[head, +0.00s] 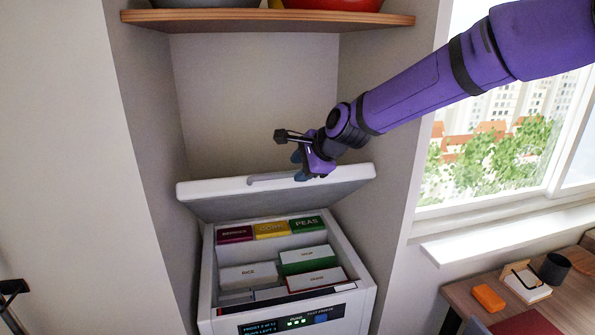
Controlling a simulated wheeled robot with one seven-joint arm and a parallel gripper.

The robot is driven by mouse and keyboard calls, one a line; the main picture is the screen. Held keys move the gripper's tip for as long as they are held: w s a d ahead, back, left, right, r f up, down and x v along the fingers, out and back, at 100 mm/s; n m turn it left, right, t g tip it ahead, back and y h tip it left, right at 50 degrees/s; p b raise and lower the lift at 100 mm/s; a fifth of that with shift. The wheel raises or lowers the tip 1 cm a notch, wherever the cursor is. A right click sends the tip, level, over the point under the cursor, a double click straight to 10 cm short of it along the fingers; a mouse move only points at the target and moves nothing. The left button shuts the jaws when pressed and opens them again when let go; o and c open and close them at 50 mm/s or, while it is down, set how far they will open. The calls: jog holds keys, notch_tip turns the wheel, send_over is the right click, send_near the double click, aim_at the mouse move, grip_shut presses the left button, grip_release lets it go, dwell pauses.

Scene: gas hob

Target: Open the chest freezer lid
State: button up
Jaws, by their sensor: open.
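The chest freezer (291,320) stands in a wall recess. Its white lid (225,189) is raised and tilted up, with its grey underside facing me. Boxes show inside the freezer body. A grey handle (268,180) runs along the lid's front edge. My gripper (300,170) is open at the right end of the handle, seen from the side. I cannot tell whether its fingers touch the handle or the lid. My purple arm comes in from the upper right.
A wooden shelf (270,20) with bowls hangs above the lid. Recess walls stand close on both sides. A window sill (505,234) and a wooden desk (560,310) with a dark mug (554,268) and an orange item (488,298) are at right.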

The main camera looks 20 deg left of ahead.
jog(key=v, duration=0.6)
dwell(0.6)
jog(key=shift+w+r, duration=0.1)
jog(key=shift+w, duration=0.05)
